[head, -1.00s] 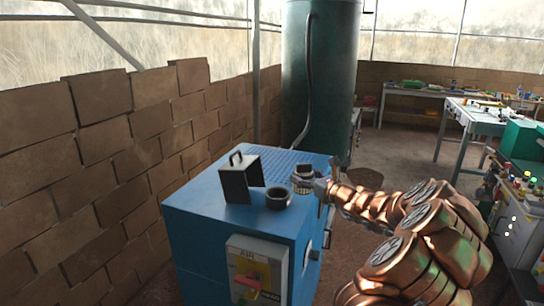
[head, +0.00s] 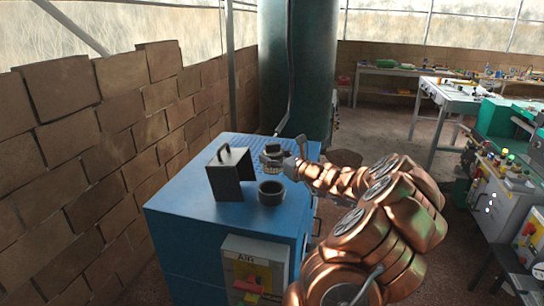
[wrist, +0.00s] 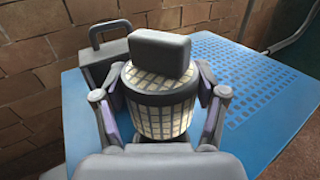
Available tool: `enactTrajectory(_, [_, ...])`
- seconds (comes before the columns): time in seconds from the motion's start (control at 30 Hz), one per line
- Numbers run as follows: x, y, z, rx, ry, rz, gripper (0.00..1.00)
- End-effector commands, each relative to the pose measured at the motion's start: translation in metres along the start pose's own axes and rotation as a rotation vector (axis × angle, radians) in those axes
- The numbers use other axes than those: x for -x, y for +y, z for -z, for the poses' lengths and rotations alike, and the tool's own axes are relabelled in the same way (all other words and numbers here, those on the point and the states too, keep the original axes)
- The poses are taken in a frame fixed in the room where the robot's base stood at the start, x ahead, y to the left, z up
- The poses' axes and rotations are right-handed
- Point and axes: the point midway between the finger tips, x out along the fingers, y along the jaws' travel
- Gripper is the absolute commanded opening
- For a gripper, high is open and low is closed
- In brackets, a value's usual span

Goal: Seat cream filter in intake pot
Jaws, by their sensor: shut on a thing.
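The intake pot (head: 271,193) is a short dark round cup, open at the top, on the blue cabinet. The pot is not visible in the wrist view.
A dark grey box-like cover with a handle (head: 230,175) stands left of the pot; it also shows in the wrist view (wrist: 100,62). The blue cabinet (head: 180,215) has a perforated top at the back. A brick wall (head: 100,150) rises on the left.

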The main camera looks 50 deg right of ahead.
Motion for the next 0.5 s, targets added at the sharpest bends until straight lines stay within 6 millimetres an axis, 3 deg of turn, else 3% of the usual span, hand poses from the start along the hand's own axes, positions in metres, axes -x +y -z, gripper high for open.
enactTrajectory(0.5, [-0.003,0.004,0.043,0.000,0.001,-0.007,0.35])
